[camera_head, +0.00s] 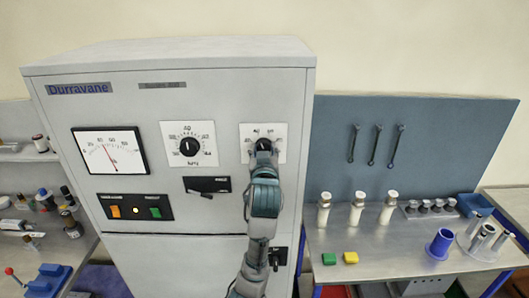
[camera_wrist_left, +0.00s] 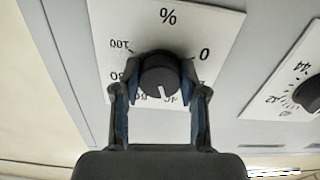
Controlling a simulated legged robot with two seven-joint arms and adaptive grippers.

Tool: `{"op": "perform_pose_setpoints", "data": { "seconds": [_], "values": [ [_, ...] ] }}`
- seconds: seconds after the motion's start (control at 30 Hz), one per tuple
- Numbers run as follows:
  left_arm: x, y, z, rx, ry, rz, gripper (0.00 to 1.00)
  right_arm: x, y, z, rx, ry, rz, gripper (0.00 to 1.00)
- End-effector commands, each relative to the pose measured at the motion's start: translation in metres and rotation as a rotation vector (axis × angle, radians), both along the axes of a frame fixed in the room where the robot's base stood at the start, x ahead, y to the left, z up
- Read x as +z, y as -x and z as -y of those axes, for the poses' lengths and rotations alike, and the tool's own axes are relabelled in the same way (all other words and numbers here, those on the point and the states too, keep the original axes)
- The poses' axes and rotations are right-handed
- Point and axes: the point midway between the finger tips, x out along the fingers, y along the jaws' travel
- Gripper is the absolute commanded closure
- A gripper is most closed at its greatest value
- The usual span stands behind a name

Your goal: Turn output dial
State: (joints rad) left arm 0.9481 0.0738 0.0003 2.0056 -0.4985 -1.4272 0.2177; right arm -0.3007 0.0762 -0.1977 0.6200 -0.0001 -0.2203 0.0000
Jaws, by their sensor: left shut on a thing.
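The output dial is a round black knob (camera_head: 263,143) on a white scale plate at the upper right of the grey cabinet front. In the left wrist view the dial (camera_wrist_left: 160,72) shows upside down, with a % sign and a scale including 0 and 100. Its white pointer mark faces the lower numbers in that view, near 40 and 60. My left gripper (camera_head: 264,154) reaches up from below, and its two fingers (camera_wrist_left: 160,84) are shut on opposite sides of the knob. The arm hides the lower part of the dial plate in the head view.
A second dial (camera_head: 189,146) is left of the gripped one. The cabinet (camera_head: 186,81) also has a needle meter (camera_head: 111,150), a lever panel (camera_head: 207,185) and orange and green switches (camera_head: 135,207). A bench with bottles (camera_head: 357,208) stands right; a shelf stands left.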

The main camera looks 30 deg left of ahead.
Motion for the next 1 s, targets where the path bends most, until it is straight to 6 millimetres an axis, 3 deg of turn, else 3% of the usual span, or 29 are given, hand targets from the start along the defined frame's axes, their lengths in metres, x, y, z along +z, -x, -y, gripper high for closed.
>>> {"op": "perform_pose_setpoints", "data": {
  "seconds": [0.2, 0.23, 0.3, 0.67, 0.77, 1.0],
  "values": [
    [0.004, 0.001, 0.001, -0.004, -0.005, 0.008, 0.93, 0.001, 0.000, -0.005, 0.002, -0.006, 0.000, 0.33],
    [0.004, 0.001, 0.001, -0.004, -0.005, 0.008, 0.50, 0.001, 0.000, -0.005, 0.002, -0.006, 0.000, 0.33],
    [0.003, 0.001, 0.001, -0.003, -0.004, 0.007, 0.33, 0.001, 0.000, -0.004, 0.002, -0.005, 0.001, 0.33],
    [0.001, 0.001, 0.003, -0.004, -0.004, 0.001, 0.33, 0.001, -0.001, 0.007, 0.004, 0.008, 0.003, 0.33],
    [0.001, 0.011, 0.009, -0.006, -0.004, 0.002, 0.33, 0.001, -0.001, 0.005, 0.004, 0.006, 0.002, 0.33],
    [0.001, 0.056, 0.036, -0.007, -0.003, 0.006, 0.33, 0.001, 0.000, 0.003, 0.004, 0.004, 0.003, 0.33]
  ]
}}
